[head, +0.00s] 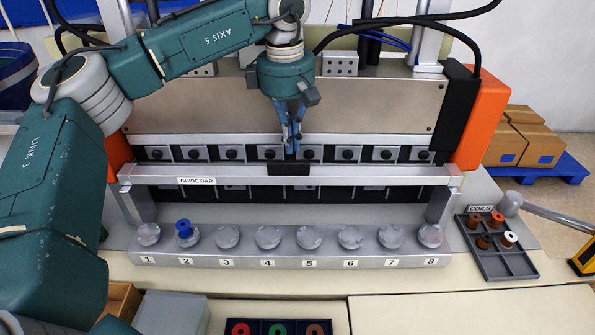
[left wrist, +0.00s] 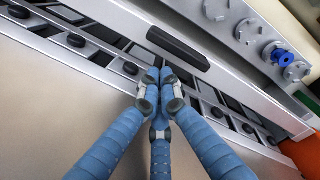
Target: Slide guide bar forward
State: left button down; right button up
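The guide bar (head: 350,174) is a long silver rail across the machine, labelled GUIDE BAR, with a black handle block (head: 289,169) at its middle. The handle also shows in the left wrist view (left wrist: 178,47). My left gripper (head: 291,150) points down just behind the handle, on the machine side of the bar. In the left wrist view its blue fingers (left wrist: 160,76) are drawn together at the tips with nothing seen between them. The tips appear close to the handle; whether they touch the bar is unclear. My right gripper is not in view.
A row of numbered grey holders lies in front of the bar; a blue spool (head: 185,230) sits on holder 2. A dark coil tray (head: 520,266) with several spools stands at right. An orange end housing (head: 482,120) flanks the machine. The front table has free room.

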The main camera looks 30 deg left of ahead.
pick_arm(q)
jog(key=shift+g, duration=0.6)
jog(key=f, duration=0.1)
jog(key=s+f, duration=0.1)
jog(key=f, duration=0.1)
jog(key=s+f, duration=0.1)
jog(key=shift+d+f, duration=0.15)
jog(key=shift+d, duration=0.05)
jog(key=shift+s+d+f+b, duration=0.1)
jog(key=shift+s+b, duration=0.25)
jog(key=shift+s, duration=0.1)
jog(key=s+d+b, duration=0.2)
jog(key=s+d, duration=0.1)
jog(key=s, duration=0.3)
jog(key=shift+r, duration=0.3)
jog(key=p, duration=0.6)
send_near(288, 165)
jog(key=s+d+f, duration=0.1)
jog(key=s+d, duration=0.1)
jog(key=s, duration=0.2)
jog(key=shift+s+f, duration=0.1)
jog(key=shift+f, duration=0.1)
